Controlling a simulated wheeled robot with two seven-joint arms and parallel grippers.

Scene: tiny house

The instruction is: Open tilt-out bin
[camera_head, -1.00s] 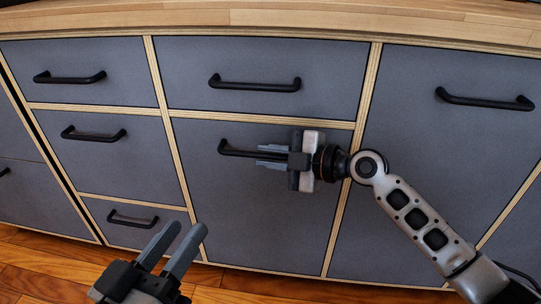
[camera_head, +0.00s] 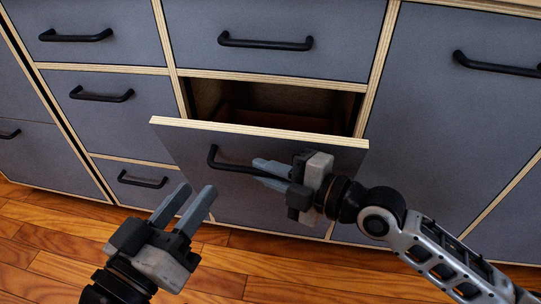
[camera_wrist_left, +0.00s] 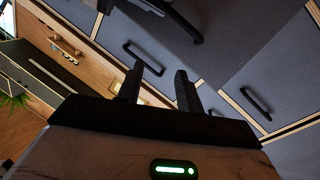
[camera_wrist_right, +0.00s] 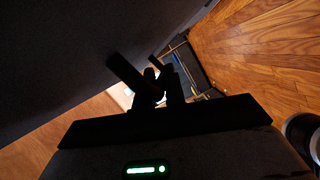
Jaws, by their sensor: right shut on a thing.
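The tilt-out bin (camera_head: 232,190) is a grey front panel with a pale wood edge, in the middle of the lower cabinet row in the head view. Its top leans out from the cabinet, and a dark opening (camera_head: 275,103) shows behind it. My right gripper (camera_head: 270,175) is shut on the bin's black bar handle (camera_head: 213,158); the fingers hide the handle's right part. In the right wrist view its fingers (camera_wrist_right: 155,88) are dark beside the panel. My left gripper (camera_head: 194,204) is open and empty, in front of the cabinet and lower left of the bin.
Closed grey drawers with black handles stand left of the bin (camera_head: 110,105), and one closed drawer (camera_head: 270,30) is above it. A larger closed front (camera_head: 470,110) is at right. The wooden floor (camera_head: 270,270) before the cabinet is clear.

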